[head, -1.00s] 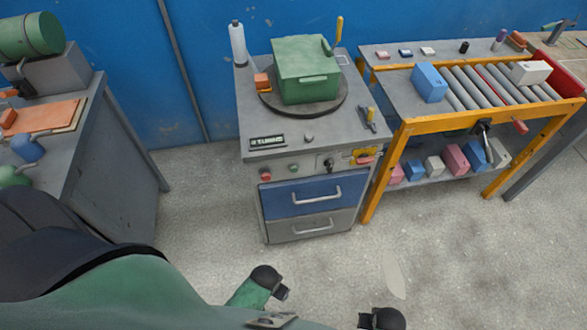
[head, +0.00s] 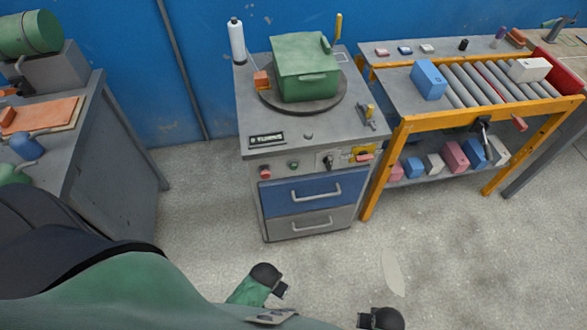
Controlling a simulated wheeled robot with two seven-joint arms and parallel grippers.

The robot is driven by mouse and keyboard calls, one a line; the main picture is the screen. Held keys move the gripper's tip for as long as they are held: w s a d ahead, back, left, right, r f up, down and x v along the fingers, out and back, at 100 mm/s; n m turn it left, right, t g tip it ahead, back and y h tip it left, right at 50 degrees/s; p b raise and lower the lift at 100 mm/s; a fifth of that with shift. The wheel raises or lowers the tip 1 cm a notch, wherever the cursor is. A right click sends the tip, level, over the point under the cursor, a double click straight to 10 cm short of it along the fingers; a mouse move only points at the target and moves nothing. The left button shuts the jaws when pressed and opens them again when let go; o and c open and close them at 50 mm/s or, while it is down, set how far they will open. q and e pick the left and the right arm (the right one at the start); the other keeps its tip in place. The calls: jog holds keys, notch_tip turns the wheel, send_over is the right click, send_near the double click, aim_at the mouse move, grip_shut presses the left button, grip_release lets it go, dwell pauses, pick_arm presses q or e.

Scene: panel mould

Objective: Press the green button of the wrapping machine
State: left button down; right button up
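The wrapping machine (head: 372,141) is a grey cabinet with a dark turntable (head: 326,110) on top, bearing a green box (head: 305,68). Its front panel has a small green button (head: 293,165), a red button (head: 265,172) to its left, and a dark knob (head: 327,163) to its right. A dark end part of my arm (head: 267,278) shows at the bottom, below the drawers and well apart from the panel. Another dark part of mine (head: 382,318) is cut by the bottom edge. Nothing touches the green button.
A blue drawer (head: 285,200) and a grey drawer (head: 290,230) are shut below the panel. A yellow-framed roller conveyor (head: 500,112) stands close on the right. A grey workbench (head: 110,150) stands left. The floor (head: 200,200) before the machine is clear.

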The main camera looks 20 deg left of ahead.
jog(key=shift+s+f, duration=0.1)
jog(key=shift+s, duration=0.2)
dwell(0.5)
jog(key=shift+w, duration=0.15)
